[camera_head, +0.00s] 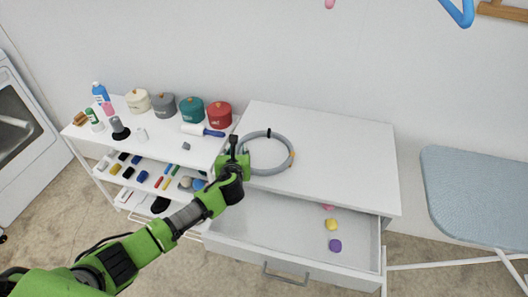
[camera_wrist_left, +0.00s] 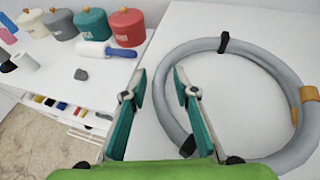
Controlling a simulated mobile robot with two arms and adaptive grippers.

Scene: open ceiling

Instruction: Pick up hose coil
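The hose coil (camera_head: 287,170) is a grey ring with a black band and an orange piece. It lies flat on the white top of the drawer cabinet (camera_head: 340,150). In the left wrist view the hose coil (camera_wrist_left: 297,74) fills the right side. My left gripper (camera_head: 235,147) is at the coil's left edge. My right gripper is not in view.
The cabinet's drawer (camera_head: 280,220) is open, with a yellow item (camera_head: 331,225) and a purple item (camera_head: 335,245) inside. A white shelf unit (camera_head: 150,150) with several canisters stands left. A lint roller (camera_head: 203,130) lies near the gripper. An ironing board (camera_head: 475,195) stands right.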

